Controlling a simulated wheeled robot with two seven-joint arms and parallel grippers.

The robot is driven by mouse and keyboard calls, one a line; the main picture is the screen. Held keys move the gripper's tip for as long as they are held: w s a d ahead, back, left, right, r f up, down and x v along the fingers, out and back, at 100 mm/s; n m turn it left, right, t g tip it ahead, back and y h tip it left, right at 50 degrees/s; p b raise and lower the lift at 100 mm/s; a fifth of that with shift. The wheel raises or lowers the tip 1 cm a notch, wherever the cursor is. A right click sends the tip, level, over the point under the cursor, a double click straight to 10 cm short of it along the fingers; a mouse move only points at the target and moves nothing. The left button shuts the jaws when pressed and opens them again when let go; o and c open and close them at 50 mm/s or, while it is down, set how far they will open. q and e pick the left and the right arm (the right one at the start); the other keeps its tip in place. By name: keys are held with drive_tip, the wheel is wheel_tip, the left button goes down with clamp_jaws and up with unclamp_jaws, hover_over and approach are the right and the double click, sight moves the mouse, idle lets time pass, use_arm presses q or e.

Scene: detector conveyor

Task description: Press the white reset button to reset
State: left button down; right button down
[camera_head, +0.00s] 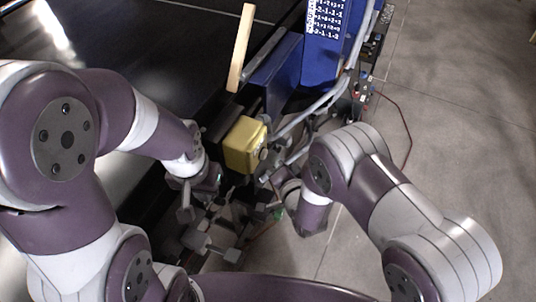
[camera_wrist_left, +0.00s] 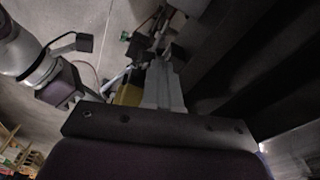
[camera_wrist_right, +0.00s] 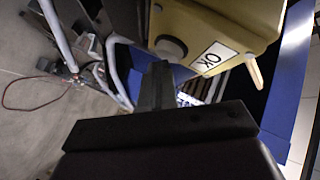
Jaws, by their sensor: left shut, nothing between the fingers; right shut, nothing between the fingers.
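A yellow box (camera_head: 243,146) stands beside the conveyor in the middle of the head view, with a pale round button (camera_head: 263,154) on its right side. In the right wrist view the box (camera_wrist_right: 225,22) shows an "OK" label and the round whitish button (camera_wrist_right: 171,47). My right gripper (camera_wrist_right: 158,70) is shut and empty, its tips close to the button in the picture; I cannot tell whether they touch. My left gripper (camera_wrist_left: 158,68) is shut and empty. In the left wrist view a strip of the yellow box (camera_wrist_left: 130,95) shows beside its fingers.
The black conveyor (camera_head: 170,60) fills the upper left. A blue cabinet (camera_head: 325,45) with a printed white sheet, bent grey tubes (camera_head: 312,108) and a pale upright bar (camera_head: 240,48) stand behind the box. Bare grey floor (camera_head: 450,110) lies to the right.

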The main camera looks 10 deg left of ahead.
drive_tip(key=shift+d, duration=0.1)
drive_tip(key=shift+s+d, duration=0.25)
drive_tip(key=shift+d, duration=0.45)
drive_tip(key=d, duration=0.1)
drive_tip(key=s+d, duration=0.1)
drive_tip(key=d, duration=0.2)
drive_tip(key=shift+s+d+p, duration=0.3)
drive_tip(key=shift+d+p, duration=0.05)
drive_tip(key=shift+d, duration=0.05)
drive_tip(key=shift+f, duration=0.1)
idle(0.5)
